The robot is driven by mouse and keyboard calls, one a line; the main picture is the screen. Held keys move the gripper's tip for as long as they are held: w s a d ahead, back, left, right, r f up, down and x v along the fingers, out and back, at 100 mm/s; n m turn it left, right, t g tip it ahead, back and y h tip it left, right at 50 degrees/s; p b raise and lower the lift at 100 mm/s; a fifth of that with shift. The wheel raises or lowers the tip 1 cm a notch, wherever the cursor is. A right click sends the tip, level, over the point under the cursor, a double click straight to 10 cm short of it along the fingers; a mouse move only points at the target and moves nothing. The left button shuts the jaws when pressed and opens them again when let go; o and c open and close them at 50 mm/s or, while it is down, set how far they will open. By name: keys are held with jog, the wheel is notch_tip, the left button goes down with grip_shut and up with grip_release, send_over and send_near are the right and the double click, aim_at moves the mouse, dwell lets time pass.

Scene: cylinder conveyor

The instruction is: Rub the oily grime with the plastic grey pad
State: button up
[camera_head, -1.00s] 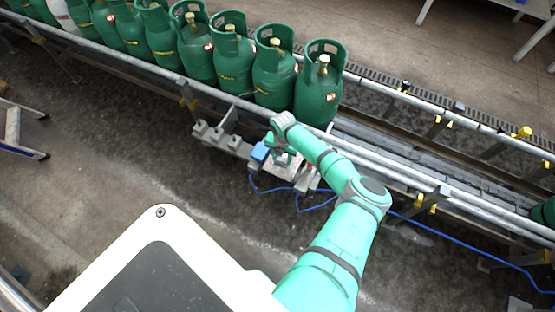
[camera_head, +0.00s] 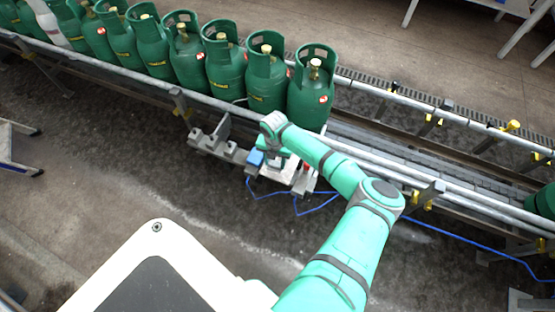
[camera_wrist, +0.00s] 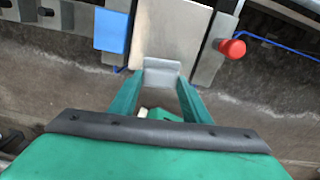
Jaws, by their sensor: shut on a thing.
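My gripper (camera_wrist: 159,84) is shut on the grey pad (camera_wrist: 162,68), a small light-grey piece held between the green fingertips. In the wrist view the pad is at the near edge of a pale metal plate (camera_wrist: 170,32); I cannot tell whether it touches the plate. In the head view my gripper (camera_head: 275,158) is over the same plate (camera_head: 281,176), beside the conveyor, and the pad is hidden. I cannot make out a clear patch of oily grime on the plate.
A blue box (camera_wrist: 111,30) sits left of the plate and a red button (camera_wrist: 232,48) right of it. Several green gas cylinders (camera_head: 312,95) stand in a row on the conveyor behind. A blue cable (camera_head: 430,233) runs along the conveyor's near side. The floor in front is largely clear.

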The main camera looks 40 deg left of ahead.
jog(key=shift+w+r, duration=0.1)
jog(key=shift+r, duration=0.65)
jog(key=shift+s+r, duration=0.2)
jog(key=shift+r, duration=0.05)
jog(key=shift+r, duration=0.1)
